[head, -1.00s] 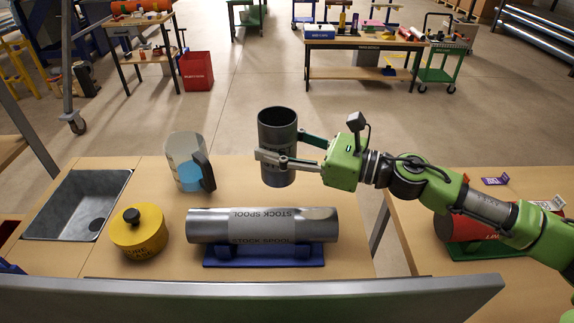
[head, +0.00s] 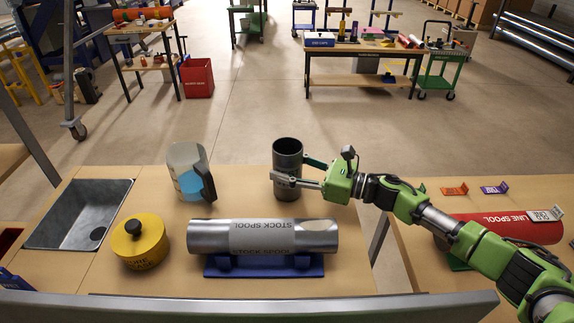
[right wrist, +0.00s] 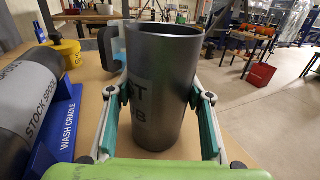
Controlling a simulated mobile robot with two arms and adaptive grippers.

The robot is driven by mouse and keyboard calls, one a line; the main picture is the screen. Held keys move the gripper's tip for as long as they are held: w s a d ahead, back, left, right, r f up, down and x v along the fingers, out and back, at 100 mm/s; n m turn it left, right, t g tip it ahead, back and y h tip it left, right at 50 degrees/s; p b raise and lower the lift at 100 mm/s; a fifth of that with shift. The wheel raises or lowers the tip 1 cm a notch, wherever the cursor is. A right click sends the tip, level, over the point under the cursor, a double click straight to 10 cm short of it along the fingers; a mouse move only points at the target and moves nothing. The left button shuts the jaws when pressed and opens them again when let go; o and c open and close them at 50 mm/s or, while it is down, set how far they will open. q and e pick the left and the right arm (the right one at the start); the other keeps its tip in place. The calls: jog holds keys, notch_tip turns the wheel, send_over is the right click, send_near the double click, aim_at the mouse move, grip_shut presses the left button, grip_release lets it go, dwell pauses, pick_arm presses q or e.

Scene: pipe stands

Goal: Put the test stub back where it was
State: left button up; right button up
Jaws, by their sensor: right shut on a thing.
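The test stub (head: 288,160) is an open-topped dark grey cylinder standing upright at the back of the table, right of the pitcher. My right gripper (head: 285,180) is shut on it, one finger on each side. My left gripper is not in view.
The stock spool (head: 207,235) lies on a blue wash cradle (head: 262,267) in front of the stub. A pitcher with blue content (head: 184,160), a yellow lidded pot (head: 138,247) and a sink (head: 78,214) are to the left. A red line spool (head: 490,226) lies on the right table.

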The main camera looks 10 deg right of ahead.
jog(key=shift+f, duration=0.1)
jog(key=o, duration=1.4)
jog(key=shift+f+b, duration=0.15)
jog(key=shift+b, duration=0.15)
jog(key=o, duration=0.4)
jog(key=shift+r+p, duration=0.35)
jog(key=shift+p, duration=0.05)
jog(key=b+v, duration=0.1)
jog(key=v, duration=0.4)
jog(key=b+v, duration=0.2)
jog(key=v, duration=0.4)
jog(key=shift+s+a+f, duration=0.1)
jog(key=shift+f, duration=0.15)
jog(key=shift+s+d+r+b, duration=0.15)
jog(key=shift+s+d+b, duration=0.15)
jog(key=shift+d, duration=0.15)
